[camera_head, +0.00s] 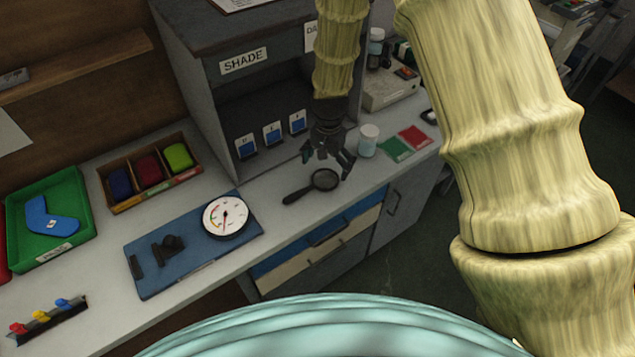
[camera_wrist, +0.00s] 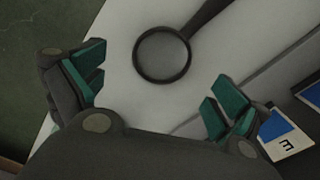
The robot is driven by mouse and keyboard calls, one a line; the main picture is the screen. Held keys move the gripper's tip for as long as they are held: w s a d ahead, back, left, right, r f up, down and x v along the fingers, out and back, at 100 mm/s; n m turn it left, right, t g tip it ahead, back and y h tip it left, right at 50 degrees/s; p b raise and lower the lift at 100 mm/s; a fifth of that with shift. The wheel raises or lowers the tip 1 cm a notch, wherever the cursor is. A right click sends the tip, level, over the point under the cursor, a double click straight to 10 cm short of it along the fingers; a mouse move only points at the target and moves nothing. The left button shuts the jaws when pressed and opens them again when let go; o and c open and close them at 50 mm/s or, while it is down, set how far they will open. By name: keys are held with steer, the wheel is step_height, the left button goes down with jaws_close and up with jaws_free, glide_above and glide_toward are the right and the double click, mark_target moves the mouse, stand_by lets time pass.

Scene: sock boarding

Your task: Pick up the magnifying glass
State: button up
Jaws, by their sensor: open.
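The magnifying glass (camera_head: 313,186) lies flat on the grey-white counter (camera_head: 200,283), with a round dark rim and a dark handle pointing to the lower left in the head view. In the wrist view its lens ring (camera_wrist: 162,54) sits ahead of the fingers, near the middle, with the handle running to the upper right. My gripper (camera_head: 328,160) hangs above the counter by the lens end, apart from the glass. In the wrist view my gripper (camera_wrist: 155,98) is open, with its green-padded fingers wide apart and nothing between them.
A grey cabinet marked SHADE (camera_head: 243,61) stands behind, with blue-and-white cards (camera_head: 272,133) inside. A white jar (camera_head: 368,140) and green and red swatches (camera_head: 405,143) lie to the right. A blue mat (camera_head: 190,270) with a dial gauge (camera_head: 226,216) is left. The counter's front edge is close.

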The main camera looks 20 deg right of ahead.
mark_target(325, 179)
steer(key=shift+a+f+p, duration=0.2)
steer(key=shift+f+p, duration=0.75)
steer(key=shift+f, duration=1.35)
steer(key=shift+c, duration=0.2)
steer(key=c, duration=1.1)
